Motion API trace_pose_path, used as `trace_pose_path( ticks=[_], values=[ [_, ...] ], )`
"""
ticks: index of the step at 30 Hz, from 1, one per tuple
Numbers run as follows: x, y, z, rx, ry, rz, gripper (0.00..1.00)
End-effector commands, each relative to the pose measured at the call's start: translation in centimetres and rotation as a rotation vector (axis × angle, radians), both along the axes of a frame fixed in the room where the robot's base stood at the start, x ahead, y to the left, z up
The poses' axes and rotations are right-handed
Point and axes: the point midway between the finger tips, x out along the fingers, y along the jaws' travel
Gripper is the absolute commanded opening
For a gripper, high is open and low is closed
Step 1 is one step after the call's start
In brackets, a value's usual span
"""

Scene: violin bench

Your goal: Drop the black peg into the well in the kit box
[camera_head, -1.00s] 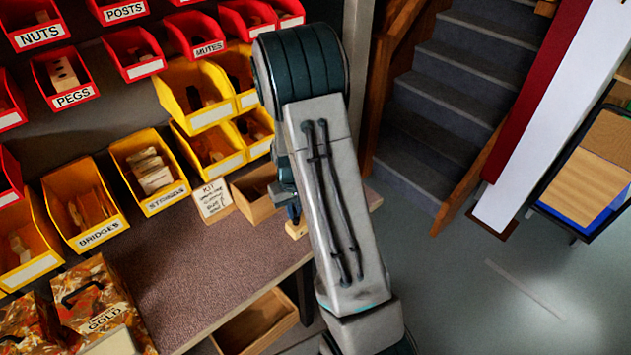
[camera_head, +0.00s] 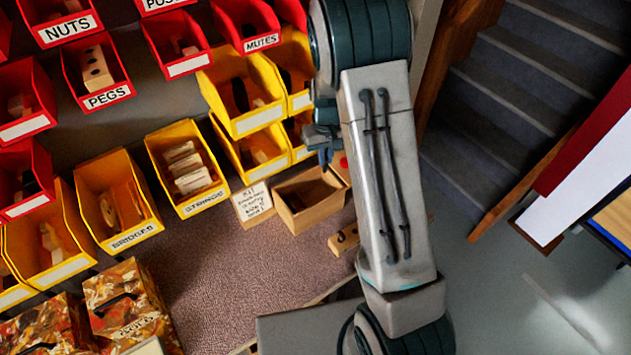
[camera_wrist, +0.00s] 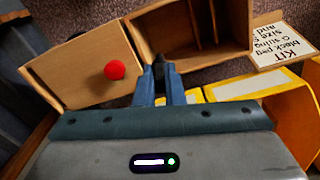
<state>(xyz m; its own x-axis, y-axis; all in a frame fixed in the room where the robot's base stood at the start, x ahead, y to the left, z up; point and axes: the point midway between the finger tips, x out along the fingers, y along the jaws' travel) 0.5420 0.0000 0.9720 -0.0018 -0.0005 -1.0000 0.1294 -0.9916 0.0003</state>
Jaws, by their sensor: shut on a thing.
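The kit box (camera_head: 310,207) is an open wooden box on the bench, right of the handwritten kit card (camera_head: 253,203). My gripper (camera_head: 325,158) is over the far right part of the box. In the wrist view, my gripper (camera_wrist: 163,75) is shut on the black peg (camera_wrist: 159,62), of which only a small dark part shows between the fingertips. The peg is above the box's near edge; its height is hard to tell.
A small wooden block with holes (camera_head: 344,238) lies on the bench right of the box. Yellow bins (camera_head: 187,170) stand left of and behind the box, with red bins (camera_head: 97,75) above. Bare bench (camera_head: 240,270) lies in front.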

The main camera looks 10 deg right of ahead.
Motion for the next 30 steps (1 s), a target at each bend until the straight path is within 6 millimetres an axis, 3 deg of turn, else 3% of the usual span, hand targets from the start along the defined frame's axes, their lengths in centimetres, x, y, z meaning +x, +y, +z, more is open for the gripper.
trace_pose_path(
  ticks=[16,27,28,30],
  values=[
    [0.0,-0.1,-5.4,0.0,0.001,-0.002,0.0],
    [0.0,0.0,-5.9,0.0,0.0,0.001,0.0],
    [0.0,0.0,-5.9,0.0,0.0,0.001,0.14],
    [0.0,0.0,-5.9,0.0,0.0,0.001,0.34]
  ],
)
